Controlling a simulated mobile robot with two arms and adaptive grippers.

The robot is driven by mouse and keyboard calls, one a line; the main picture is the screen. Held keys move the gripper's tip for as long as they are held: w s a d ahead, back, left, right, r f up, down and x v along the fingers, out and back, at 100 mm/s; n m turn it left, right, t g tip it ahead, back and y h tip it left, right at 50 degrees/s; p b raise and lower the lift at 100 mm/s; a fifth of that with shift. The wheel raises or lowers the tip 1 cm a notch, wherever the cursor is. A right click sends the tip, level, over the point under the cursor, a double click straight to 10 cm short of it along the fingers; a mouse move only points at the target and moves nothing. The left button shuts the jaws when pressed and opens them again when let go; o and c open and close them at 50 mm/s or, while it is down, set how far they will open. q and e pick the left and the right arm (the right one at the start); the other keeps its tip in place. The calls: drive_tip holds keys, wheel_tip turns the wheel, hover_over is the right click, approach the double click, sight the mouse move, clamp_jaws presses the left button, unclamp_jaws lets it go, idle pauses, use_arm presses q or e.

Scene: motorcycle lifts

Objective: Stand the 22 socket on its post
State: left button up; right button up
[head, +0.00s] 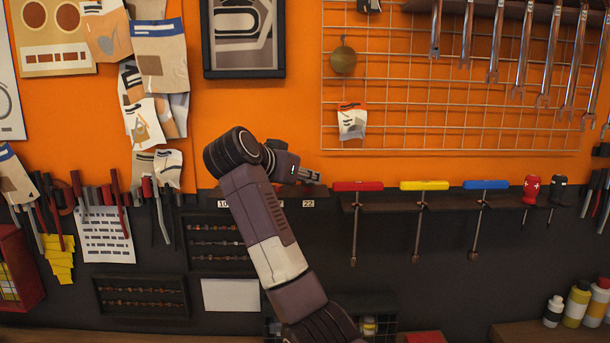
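One arm of mine, which I take to be the right, rises from the bottom middle. Its gripper (312,178) points right, just above a dark rail with small white number labels. The "22" label (308,204) shows below the fingers, at the rail's right end; a "10" label (223,204) is at its left end. The fingers are small and dark, and I cannot tell whether they are open or hold anything. I cannot make out the 22 socket or its post; my arm covers the middle of the rail. My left gripper is out of view.
Right of the rail, a shelf (375,204) holds red, yellow and blue T-handles (424,185). Red and black screwdrivers (531,189) stand further right. A wire grid (450,110) with hanging wrenches is above. Pliers and papers hang at left. Bottles (577,303) stand at lower right.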

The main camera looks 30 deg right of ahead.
drive_tip(key=shift+p, duration=0.35)
idle(0.5)
drive_tip(key=shift+f, duration=0.85)
idle(0.9)
drive_tip(key=o, duration=1.3)
drive_tip(key=shift+c, duration=0.2)
drive_tip(key=v, duration=1.2)
drive_tip(key=shift+f, duration=0.1)
